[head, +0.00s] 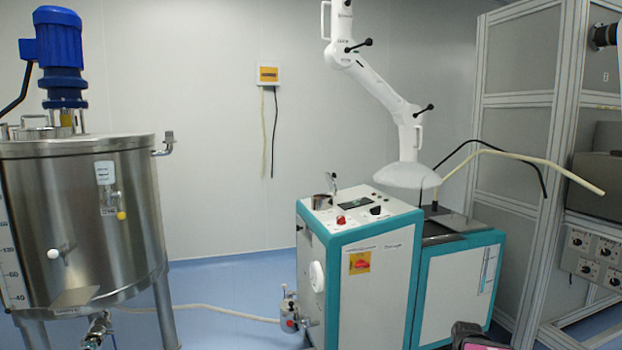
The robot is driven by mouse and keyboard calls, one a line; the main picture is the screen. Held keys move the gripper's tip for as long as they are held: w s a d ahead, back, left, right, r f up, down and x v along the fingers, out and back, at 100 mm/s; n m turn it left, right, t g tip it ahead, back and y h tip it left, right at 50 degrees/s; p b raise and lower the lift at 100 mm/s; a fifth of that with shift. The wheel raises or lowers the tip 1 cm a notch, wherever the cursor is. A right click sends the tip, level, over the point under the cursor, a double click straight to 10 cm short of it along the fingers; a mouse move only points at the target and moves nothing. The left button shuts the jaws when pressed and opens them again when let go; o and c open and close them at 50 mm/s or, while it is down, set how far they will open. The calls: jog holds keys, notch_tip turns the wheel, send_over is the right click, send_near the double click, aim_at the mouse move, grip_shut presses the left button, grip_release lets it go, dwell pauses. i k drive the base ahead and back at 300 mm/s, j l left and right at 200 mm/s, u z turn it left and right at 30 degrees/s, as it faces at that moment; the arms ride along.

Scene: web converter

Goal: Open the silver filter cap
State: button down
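A small silver cylindrical cap (322,202) sits on the top left of the white and teal machine (375,270), with a thin upright fitting behind it. It looks closed, but it is small in view. Another silver canister (290,313) with a reddish spot is low at the machine's left side, where a hose meets it. I cannot tell for sure which one is the filter. A dark part with a pink patch (470,337) at the bottom edge seems to be part of my gripper. It is well apart from both silver parts, and its fingers are not clearly visible.
A steel tank (85,215) with a blue motor stands at the left. A pale hose (205,309) crosses the floor to the machine. A white jointed extraction arm (385,95) hangs over the machine. A framed cabinet (530,120) is at the right. Blue floor (225,275) shows between tank and machine.

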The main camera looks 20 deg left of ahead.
aim_at(332, 183)
jog(key=i+j, duration=0.1)
jog(key=j, duration=0.85)
jog(key=i+j, duration=0.1)
jog(key=j, duration=0.85)
jog(key=i+j, duration=0.1)
jog(key=j, duration=0.9)
